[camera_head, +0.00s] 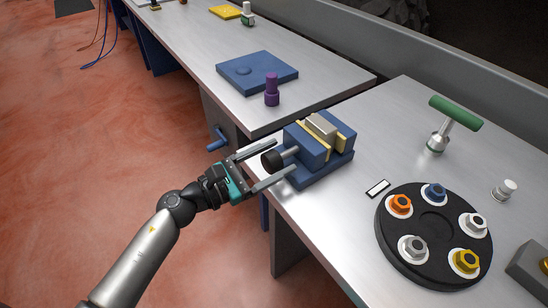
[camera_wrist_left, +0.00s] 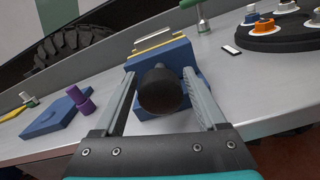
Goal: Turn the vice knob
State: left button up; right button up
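The blue vice (camera_head: 315,150) sits at the near left edge of the right-hand table, with a silver block between its yellow-lined jaws. Its round black knob (camera_head: 271,161) sticks out toward my left gripper. My left gripper (camera_head: 284,160) is open, with one finger on each side of the knob. In the left wrist view the knob (camera_wrist_left: 160,91) sits between the two open fingers (camera_wrist_left: 166,88), with gaps visible on both sides. The blue vice body (camera_wrist_left: 172,60) shows behind it. My right gripper is not in view.
A black round tray (camera_head: 434,275) with several coloured nuts stands right of the vice. A green-handled tool (camera_head: 455,113) stands behind it. A purple peg (camera_head: 272,90) and a blue plate (camera_head: 257,71) are on the left table. A white-and-black tag (camera_head: 377,188) lies near the vice.

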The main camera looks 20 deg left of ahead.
pick_arm(q)
jog(key=c, duration=1.1)
